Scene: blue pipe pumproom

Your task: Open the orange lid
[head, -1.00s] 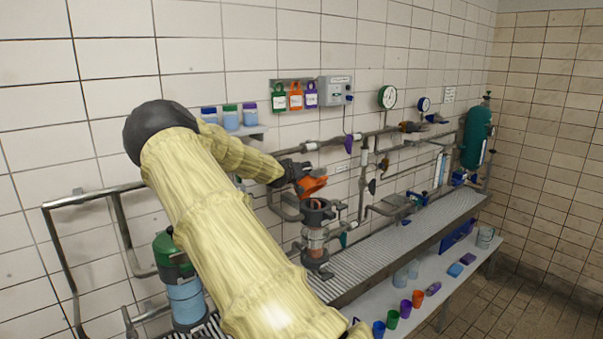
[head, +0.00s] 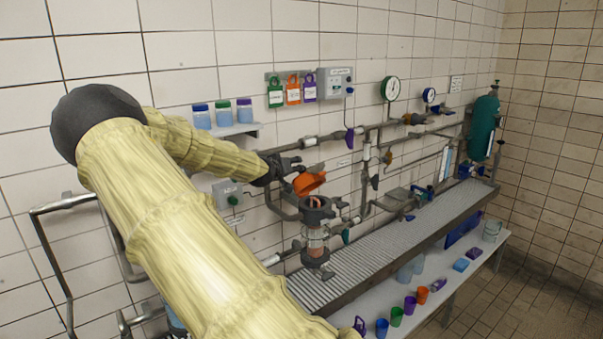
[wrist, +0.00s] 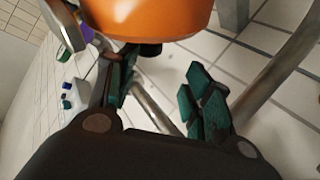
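The orange lid (head: 309,184) is tilted up above the dark rim of the clear upright housing (head: 316,240), whose top shows uncovered. In the wrist view the orange lid (wrist: 150,18) fills the top middle, just beyond my fingers. My gripper (head: 292,167) is behind and left of the lid, close to it. In the wrist view the two dark green fingers of my gripper (wrist: 160,88) are spread apart, with nothing seen between them. Whether a finger touches the lid cannot be told.
Grey pipes with valves (head: 350,135) run along the tiled wall behind the lid. A ribbed bench top (head: 400,232) extends right. Below it, a shelf holds several coloured cups (head: 396,316). Jars stand on a small wall shelf (head: 232,131) at left. The floor at right is clear.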

